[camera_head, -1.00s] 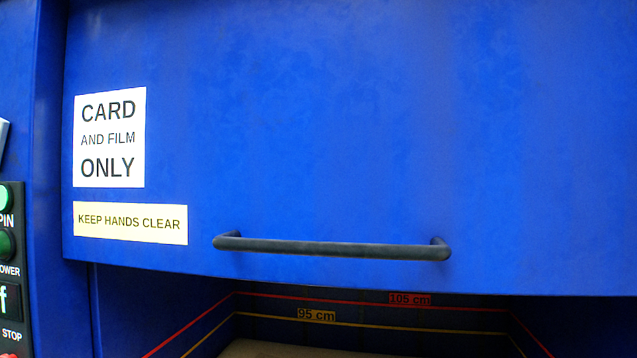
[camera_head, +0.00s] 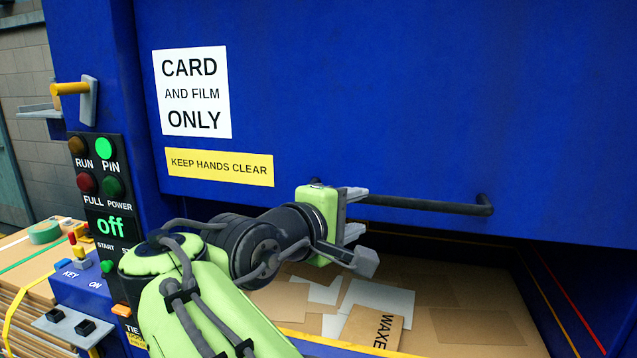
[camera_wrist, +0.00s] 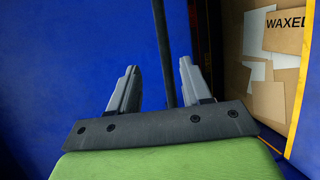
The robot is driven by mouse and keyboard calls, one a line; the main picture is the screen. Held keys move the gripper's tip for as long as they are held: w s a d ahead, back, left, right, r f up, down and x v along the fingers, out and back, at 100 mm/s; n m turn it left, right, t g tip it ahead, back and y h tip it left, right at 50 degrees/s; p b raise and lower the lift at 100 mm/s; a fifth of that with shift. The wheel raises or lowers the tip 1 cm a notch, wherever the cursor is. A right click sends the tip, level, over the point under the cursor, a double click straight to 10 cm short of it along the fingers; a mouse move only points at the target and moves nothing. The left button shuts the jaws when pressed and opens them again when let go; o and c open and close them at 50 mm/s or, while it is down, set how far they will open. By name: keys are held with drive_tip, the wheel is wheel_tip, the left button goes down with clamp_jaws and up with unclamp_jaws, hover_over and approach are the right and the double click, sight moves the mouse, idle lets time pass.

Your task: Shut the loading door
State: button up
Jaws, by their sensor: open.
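The blue loading door (camera_head: 420,100) is raised, with an open gap under its lower edge. A dark bar handle (camera_head: 430,205) runs along the door's lower part; its left end is hidden behind my gripper. My gripper (camera_head: 357,212) is at the handle's left part with its jaws open. In the wrist view, the handle (camera_wrist: 163,45) runs between the two spread fingers of my gripper (camera_wrist: 155,85), and neither finger is clearly closed on it. Whether the fingers touch the bar cannot be told.
Below the door, the chamber holds flat cardboard (camera_head: 470,325), white sheets and a piece marked "WAXE" (camera_head: 372,328). A control panel (camera_head: 103,200) with a lit PIN lamp and an "off" display stands left. A yellow-handled pin (camera_head: 70,88) sits above it. Stacked cardboard (camera_head: 25,285) lies far left.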

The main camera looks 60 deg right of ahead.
sight(400, 201)
drive_tip(key=x, duration=1.1)
drive_tip(key=s+p+x, duration=0.1)
drive_tip(key=x, duration=0.4)
drive_tip(key=shift+d+f, duration=0.25)
drive_tip(key=shift+f, duration=0.05)
drive_tip(key=shift+a, duration=0.1)
clamp_jaws()
